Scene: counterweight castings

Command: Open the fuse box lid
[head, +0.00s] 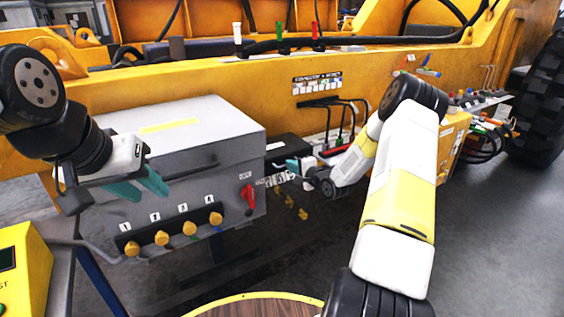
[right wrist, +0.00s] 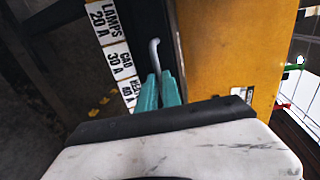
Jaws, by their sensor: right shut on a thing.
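The fuse box (head: 287,148) is a small dark box on the yellow machine frame, right of the large grey cabinet. Its label strip, reading LAMPS 20 A and CAB 30 A, shows in the right wrist view (right wrist: 112,45). My right gripper (head: 296,168) is at the fuse box front; its teal fingers (right wrist: 161,82) are close together on a pale hooked handle (right wrist: 154,52). The handle's lower part is hidden between the fingers. I cannot tell how far the lid stands open. My left gripper (head: 146,187) is open and empty in front of the grey cabinet.
The grey cabinet (head: 200,125) has a red switch (head: 247,195) and several yellow knobs along its lower front. Dark cables (head: 330,103) and a red-edged tray lie right of the fuse box. A round wooden top (head: 260,307) is at the front.

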